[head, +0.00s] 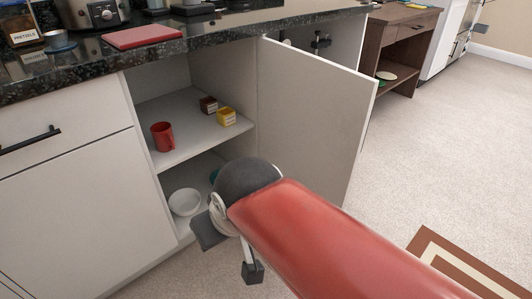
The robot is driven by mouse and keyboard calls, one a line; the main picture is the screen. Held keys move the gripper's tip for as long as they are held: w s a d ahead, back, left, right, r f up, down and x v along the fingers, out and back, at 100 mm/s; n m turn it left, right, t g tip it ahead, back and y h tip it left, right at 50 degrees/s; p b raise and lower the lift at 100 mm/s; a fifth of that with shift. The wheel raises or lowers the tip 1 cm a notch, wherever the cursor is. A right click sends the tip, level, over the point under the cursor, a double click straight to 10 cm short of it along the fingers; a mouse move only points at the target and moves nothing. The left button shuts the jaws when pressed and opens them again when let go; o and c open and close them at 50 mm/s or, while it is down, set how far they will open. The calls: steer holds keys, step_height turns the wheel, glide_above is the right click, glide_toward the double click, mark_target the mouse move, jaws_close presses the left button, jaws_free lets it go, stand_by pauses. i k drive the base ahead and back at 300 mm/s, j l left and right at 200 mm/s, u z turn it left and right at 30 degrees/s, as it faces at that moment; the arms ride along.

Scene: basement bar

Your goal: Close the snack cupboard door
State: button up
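The snack cupboard door (312,115) is a plain white panel. It stands wide open, swung out to the right of the cupboard, with its free edge toward the room. The open cupboard (205,70) shows a shelf with a red mug (163,136), a small dark box (208,105) and a yellow box (226,117). A white bowl (185,202) sits on the bottom level. My gripper (229,254) is low in front of the opening, left of the door. Its dark fingers are apart with nothing visible between them. My red arm hides part of the door's lower area.
A dark stone counter (230,30) runs above, with a red board (141,36) and a toaster (95,12). A white cabinet (70,200) with a black handle is at left. Carpet (450,130) at right is clear, with a patterned rug (440,255) in front.

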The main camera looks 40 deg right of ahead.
mark_target(315, 112)
steer(key=l+u, duration=0.15)
steer(key=l, duration=0.25)
steer(key=k+l+u, duration=0.2)
steer(key=l, duration=0.2)
steer(key=l+u, duration=0.15)
steer(key=l, duration=0.25)
steer(key=k+l+u, duration=0.2)
steer(key=l, duration=0.15)
steer(key=k+l, duration=0.1)
steer(key=l, duration=0.25)
steer(key=k+l, duration=0.1)
steer(key=l, duration=0.25)
steer(key=k+l, duration=0.1)
steer(key=l, duration=0.25)
steer(key=k+l, duration=0.15)
steer(key=l, duration=0.25)
